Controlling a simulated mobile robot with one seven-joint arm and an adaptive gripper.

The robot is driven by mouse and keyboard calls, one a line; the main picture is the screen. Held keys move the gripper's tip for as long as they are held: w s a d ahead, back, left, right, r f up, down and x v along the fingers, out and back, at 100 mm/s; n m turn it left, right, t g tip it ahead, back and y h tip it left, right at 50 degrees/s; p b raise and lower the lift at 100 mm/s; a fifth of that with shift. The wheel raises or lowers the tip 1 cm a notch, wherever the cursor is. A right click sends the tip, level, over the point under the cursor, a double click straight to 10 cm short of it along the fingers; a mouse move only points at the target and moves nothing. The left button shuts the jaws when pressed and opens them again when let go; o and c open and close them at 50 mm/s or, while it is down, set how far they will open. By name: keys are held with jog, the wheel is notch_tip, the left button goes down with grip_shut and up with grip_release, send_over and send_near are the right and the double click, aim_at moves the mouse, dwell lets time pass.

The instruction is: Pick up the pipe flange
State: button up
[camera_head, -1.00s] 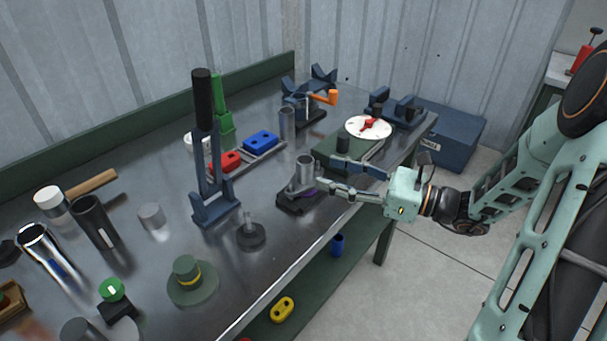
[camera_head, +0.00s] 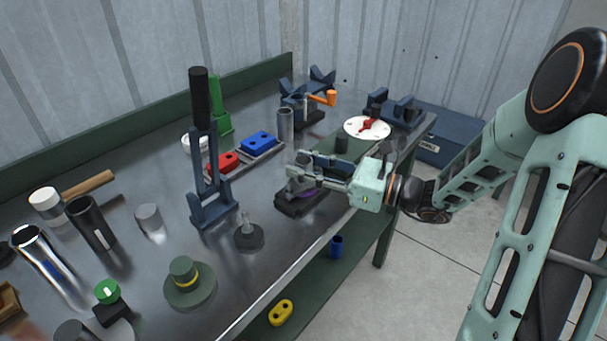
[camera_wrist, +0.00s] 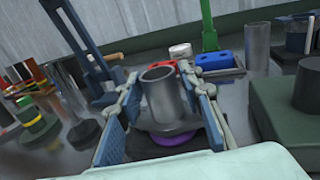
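A grey metal pipe stub on a round flange, which looks like the pipe flange (camera_wrist: 162,92), stands upright between my fingers in the wrist view. A purple ring or patch (camera_wrist: 176,139) shows at its near lower edge. In the head view my gripper (camera_head: 297,163) hides most of this part; it sits on a dark base (camera_head: 291,207) near the bench's front edge. My gripper (camera_wrist: 168,88) is open, with one blue-padded finger on each side of the pipe and a visible gap. I cannot tell whether either finger touches it.
A dark blue upright tool with a black handle (camera_head: 200,97) stands left of my gripper. A green hat-shaped part (camera_head: 187,285) and a dark disc with a peg (camera_head: 248,236) stand nearer. Red (camera_head: 224,162) and blue (camera_head: 259,142) blocks lie behind. A green block (camera_wrist: 285,117) is close at right.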

grip_shut()
jog(key=shift+r, duration=0.1)
